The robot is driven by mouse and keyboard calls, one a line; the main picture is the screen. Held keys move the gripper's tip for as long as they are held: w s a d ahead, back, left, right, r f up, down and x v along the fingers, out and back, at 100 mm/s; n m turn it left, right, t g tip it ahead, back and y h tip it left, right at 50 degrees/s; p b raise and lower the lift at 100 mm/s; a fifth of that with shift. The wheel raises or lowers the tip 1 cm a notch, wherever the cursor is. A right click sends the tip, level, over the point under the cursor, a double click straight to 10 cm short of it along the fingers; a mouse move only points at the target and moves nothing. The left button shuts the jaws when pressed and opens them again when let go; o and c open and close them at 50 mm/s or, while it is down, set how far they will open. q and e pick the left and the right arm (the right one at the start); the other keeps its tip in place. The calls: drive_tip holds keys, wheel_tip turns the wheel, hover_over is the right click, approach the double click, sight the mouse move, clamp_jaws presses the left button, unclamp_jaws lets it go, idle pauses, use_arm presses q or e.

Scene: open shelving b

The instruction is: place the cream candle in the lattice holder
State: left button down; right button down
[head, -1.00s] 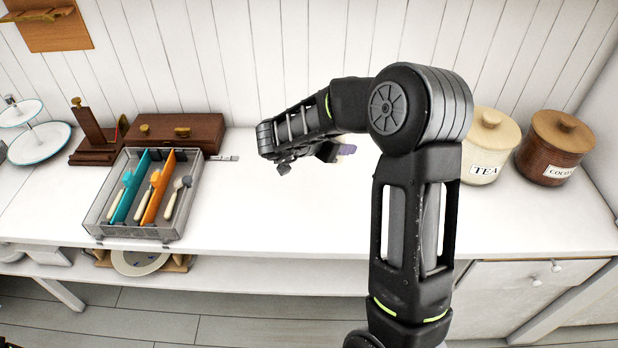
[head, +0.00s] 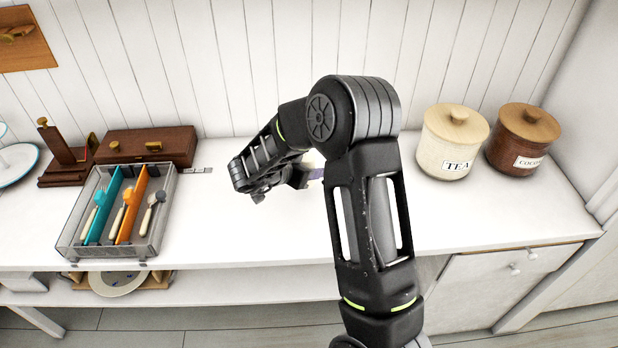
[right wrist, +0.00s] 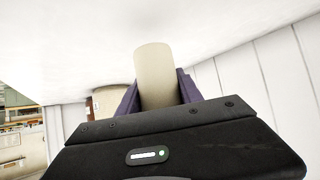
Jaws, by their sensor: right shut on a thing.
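The cream candle (right wrist: 156,75) is a plain, pale cylinder in the right wrist view. It stands out between the two purple fingers of my right gripper (right wrist: 155,95), which is shut on it. In the head view my right gripper (head: 314,174) is above the white counter, mostly behind my own arm; one purple finger shows, and the candle is largely hidden there. I cannot make out a lattice holder in either view; my arm covers part of the counter. My left gripper is not in view.
A grey cutlery tray (head: 160,215) with teal and orange dividers and a brown wooden box (head: 150,145) stand at left. A cream TEA canister (head: 452,145) and a brown COCOA canister (head: 522,140) stand at right. The white counter (head: 480,215) is clear in front of them.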

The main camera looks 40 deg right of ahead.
drive_tip(key=shift+f, duration=1.8)
drive_tip(key=shift+f, duration=0.2)
drive_tip(key=c, duration=0.8)
unclamp_jaws()
drive_tip(key=shift+r, duration=0.15)
drive_tip(key=shift+a+r, duration=0.1)
drive_tip(key=shift+a, duration=0.05)
drive_tip(key=v, duration=1.1)
drive_tip(key=shift+a+r, duration=0.2)
drive_tip(key=shift+a, duration=0.1)
